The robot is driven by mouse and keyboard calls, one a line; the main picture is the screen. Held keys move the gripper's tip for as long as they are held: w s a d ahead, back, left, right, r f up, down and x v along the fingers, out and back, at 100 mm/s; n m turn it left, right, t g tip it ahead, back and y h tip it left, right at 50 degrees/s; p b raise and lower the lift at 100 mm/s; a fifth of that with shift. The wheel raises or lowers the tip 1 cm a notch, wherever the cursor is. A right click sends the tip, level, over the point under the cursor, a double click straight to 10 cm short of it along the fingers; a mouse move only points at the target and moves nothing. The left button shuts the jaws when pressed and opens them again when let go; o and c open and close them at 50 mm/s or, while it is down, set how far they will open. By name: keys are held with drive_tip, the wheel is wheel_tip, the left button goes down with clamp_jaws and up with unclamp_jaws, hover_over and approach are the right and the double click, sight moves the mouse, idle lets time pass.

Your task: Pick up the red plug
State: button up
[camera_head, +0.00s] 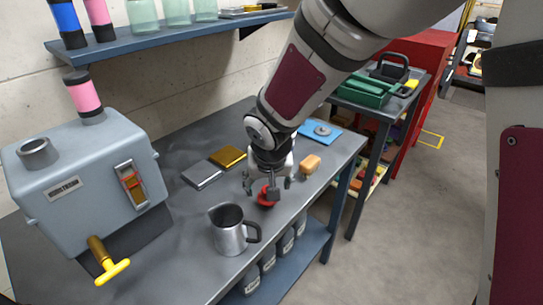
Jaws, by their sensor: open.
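The red plug (266,199) sits on the grey workbench (190,222), partly hidden by my gripper. My gripper (267,190) hangs over it, pointing down, with its fingers apart around the plug's place. I cannot tell whether the fingers touch the plug. A darker grey piece shows just above the red part, and I cannot tell if it belongs to the plug or to my gripper.
A metal pitcher (229,233) stands close in front of the plug. A grey machine (85,170) with a yellow tap stands at the bench's left.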

drive_tip(key=x, duration=0.4)
drive_tip(key=shift+a+f, duration=0.1)
drive_tip(key=shift+f, duration=0.2)
drive_tip(key=c, duration=0.9)
drive_tip(key=shift+r, duration=0.1)
